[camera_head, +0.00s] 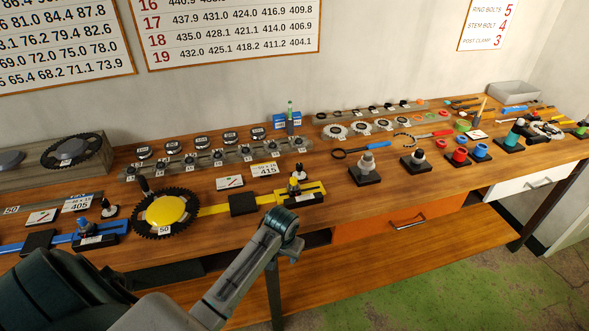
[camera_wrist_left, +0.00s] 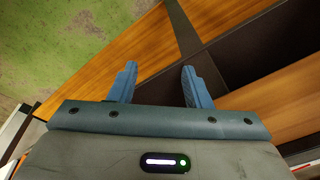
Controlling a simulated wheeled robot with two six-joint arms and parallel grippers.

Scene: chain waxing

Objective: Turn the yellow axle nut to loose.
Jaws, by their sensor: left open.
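A yellow assembly (camera_head: 223,208) stands at the left-middle of the bench in the head view. I cannot clearly tell which part is the axle nut. My left gripper (camera_wrist_left: 160,84) is open and empty in the left wrist view, over the bench's front and lower shelf, with no nut between its fingers. In the head view my left arm reaches up just in front of the yellow end block; its fingertips are not clear there.
A similar blue assembly (camera_head: 88,237) stands at the left. A grey rail (camera_head: 217,157) with several posts runs behind the yellow one. Black-based stands (camera_head: 368,168) and small cups fill the right. An orange drawer (camera_head: 395,224) is below the bench top, over a lower shelf (camera_head: 420,262).

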